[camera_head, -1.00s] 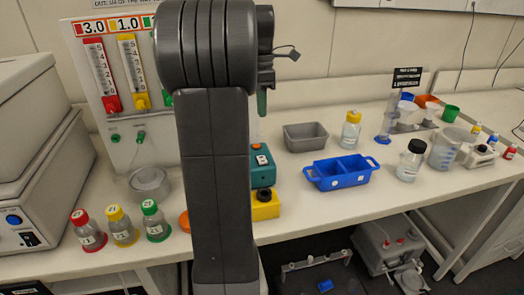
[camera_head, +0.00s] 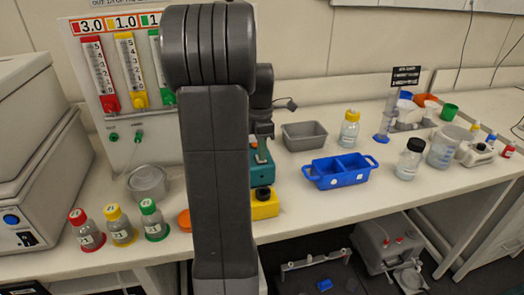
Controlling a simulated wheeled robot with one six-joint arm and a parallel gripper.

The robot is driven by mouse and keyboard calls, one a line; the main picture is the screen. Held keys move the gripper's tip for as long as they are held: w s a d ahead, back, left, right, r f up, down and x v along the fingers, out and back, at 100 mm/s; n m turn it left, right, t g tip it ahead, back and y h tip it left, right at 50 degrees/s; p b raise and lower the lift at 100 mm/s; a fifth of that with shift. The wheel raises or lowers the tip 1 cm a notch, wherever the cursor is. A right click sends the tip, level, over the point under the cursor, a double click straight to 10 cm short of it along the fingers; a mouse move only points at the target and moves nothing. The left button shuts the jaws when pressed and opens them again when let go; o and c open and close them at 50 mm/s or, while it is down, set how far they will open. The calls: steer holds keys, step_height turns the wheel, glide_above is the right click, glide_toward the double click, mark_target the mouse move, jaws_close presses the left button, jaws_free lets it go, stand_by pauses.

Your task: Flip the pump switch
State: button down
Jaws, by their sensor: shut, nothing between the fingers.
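A teal box (camera_head: 263,175) stands on the bench just right of my arm column, partly hidden by my arm. It is probably the pump, but I cannot be sure. The gripper is shut and holds nothing. I cannot tell whether it touches the box, or how the switch is set.
A yellow box (camera_head: 265,208) with a black knob stands in front of the teal one. A blue two-part tray (camera_head: 341,172), a grey bin (camera_head: 305,135) and a yellow-capped bottle (camera_head: 349,130) are to the right. Several capped bottles (camera_head: 121,228) stand left. Bench between tray and front edge is clear.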

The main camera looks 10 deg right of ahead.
steer(key=shift+s+f, duration=0.15)
steer(key=shift+f, duration=0.15)
stand_by(0.5)
steer(key=shift+w+r+p, duration=0.2)
steer(key=shift+w+p, duration=0.2)
steer(key=shift+p, duration=0.1)
steer(key=shift+w, duration=0.45)
